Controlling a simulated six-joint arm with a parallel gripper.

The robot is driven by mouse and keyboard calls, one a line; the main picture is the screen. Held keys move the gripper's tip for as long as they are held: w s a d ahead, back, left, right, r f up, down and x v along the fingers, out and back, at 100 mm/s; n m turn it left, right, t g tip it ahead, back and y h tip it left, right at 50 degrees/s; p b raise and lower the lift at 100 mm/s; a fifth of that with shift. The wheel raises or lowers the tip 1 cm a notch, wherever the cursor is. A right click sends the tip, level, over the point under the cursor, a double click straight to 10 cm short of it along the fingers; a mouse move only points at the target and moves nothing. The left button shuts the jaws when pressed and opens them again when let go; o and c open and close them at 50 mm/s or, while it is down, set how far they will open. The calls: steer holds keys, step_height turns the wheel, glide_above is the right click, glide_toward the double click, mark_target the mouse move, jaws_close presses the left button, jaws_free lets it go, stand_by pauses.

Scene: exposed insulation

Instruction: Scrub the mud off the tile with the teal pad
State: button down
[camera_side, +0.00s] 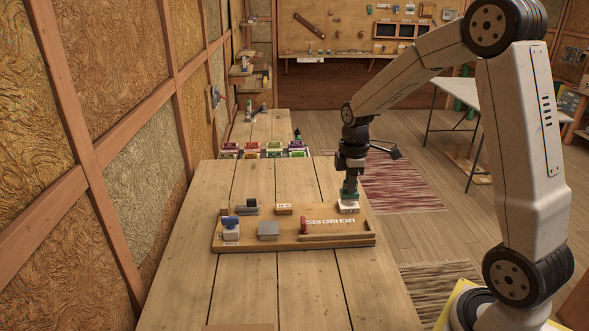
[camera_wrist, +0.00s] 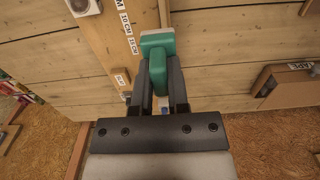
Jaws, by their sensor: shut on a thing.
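My gripper (camera_side: 349,185) points down over the right end of the wooden board and is shut on the teal pad (camera_side: 348,195). In the wrist view the teal pad (camera_wrist: 157,43) has a wide head and a grip that sits between the two dark fingers (camera_wrist: 159,78). A small pale block, perhaps the tile (camera_side: 348,207), lies right under the pad in the side view. The pad looks very close to it or touching; I cannot tell which. Its top is mostly covered, and I cannot make out mud on it.
The wooden board (camera_side: 290,246) on the plank table (camera_side: 280,290) also carries a blue-topped piece (camera_side: 231,224), a grey block (camera_side: 268,230), a dark piece (camera_side: 250,206) and a labelled tray section on the right. Coloured boxes (camera_side: 272,149) stand behind. The table's front is mostly clear.

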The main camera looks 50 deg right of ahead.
steer(key=shift+d, duration=0.1)
steer(key=w+d+f, duration=0.1)
steer(key=w+d, duration=0.1)
steer(key=d, duration=0.4)
steer(key=w+d+f, duration=0.2)
steer(key=d, duration=0.5)
steer(key=shift+d, duration=0.25)
steer(key=shift+f, duration=0.15)
